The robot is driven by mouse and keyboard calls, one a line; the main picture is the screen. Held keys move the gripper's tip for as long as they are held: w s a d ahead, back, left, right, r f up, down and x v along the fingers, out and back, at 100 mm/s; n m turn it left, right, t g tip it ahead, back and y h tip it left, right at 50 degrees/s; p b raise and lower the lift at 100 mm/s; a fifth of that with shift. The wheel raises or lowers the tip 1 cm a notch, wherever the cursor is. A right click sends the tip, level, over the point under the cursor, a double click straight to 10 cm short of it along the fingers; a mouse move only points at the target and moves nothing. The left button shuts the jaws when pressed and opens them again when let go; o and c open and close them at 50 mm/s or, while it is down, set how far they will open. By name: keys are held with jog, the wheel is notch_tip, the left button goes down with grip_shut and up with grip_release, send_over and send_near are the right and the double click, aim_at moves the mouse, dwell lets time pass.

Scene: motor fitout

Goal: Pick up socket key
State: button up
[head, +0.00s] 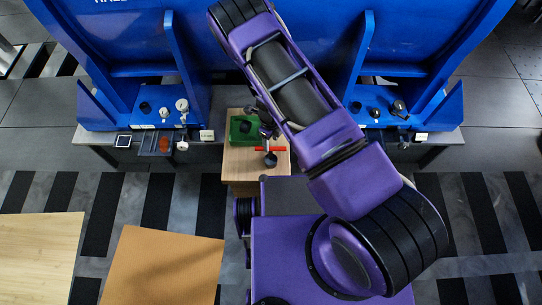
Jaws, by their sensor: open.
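A red bar (277,149) lies across a small wooden-topped stand (243,165). It looks like the handle of the socket key, but it is too small here to be sure. A dark round piece (270,159) is just below the bar; I cannot tell whether it is joined to it. My gripper (267,137) is open, over the stand, just above the red bar in the picture. I cannot tell its height or whether it touches the bar. My arm hides part of the stand's right side.
A green tray (234,137) with a dark part in it is on the stand, left of my gripper. Blue fixtures (130,95) with small parts stand behind, left and right. Wooden tabletops (165,265) are at lower left. Striped floor lies between.

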aim_at(271, 153)
notch_tip(271, 153, down, 9)
jog(key=shift+s+f+b, duration=0.1)
jog(key=shift+s+b, duration=0.05)
jog(key=shift+b, duration=0.2)
grip_shut()
dwell(0.3)
dwell(1.2)
